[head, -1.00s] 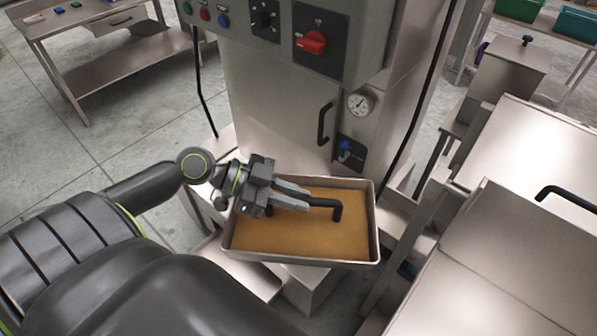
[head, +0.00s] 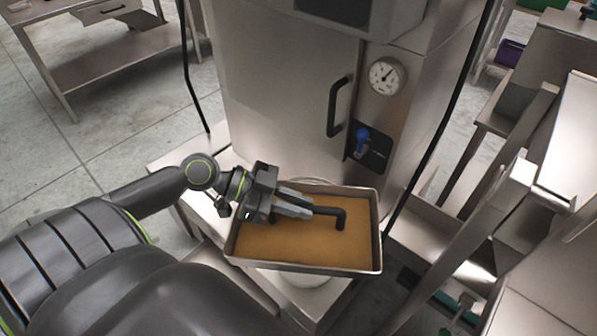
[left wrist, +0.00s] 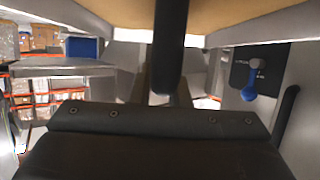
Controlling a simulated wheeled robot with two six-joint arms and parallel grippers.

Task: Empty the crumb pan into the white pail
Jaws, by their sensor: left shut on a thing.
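The crumb pan (head: 302,267) is a shallow rectangular metal tray holding a wide layer of brown crumbs (head: 290,245). It looks roughly level. My left gripper (head: 312,211) is shut on the pan's black handle (head: 338,220), which also shows in the left wrist view (left wrist: 170,45). The white pail (head: 308,281) is mostly hidden under the pan. Only bits of it show at the pan's far and near edges, so the pan is above it in this view. The gap between them cannot be judged. My right gripper is not in view.
A steel cabinet with a door handle (head: 337,108), a dial gauge (head: 387,75) and a blue lever (head: 361,141) stands just behind the pan. Metal frames and ledges (head: 500,205) crowd the right. A steel table (head: 95,55) stands far left, with open floor before it.

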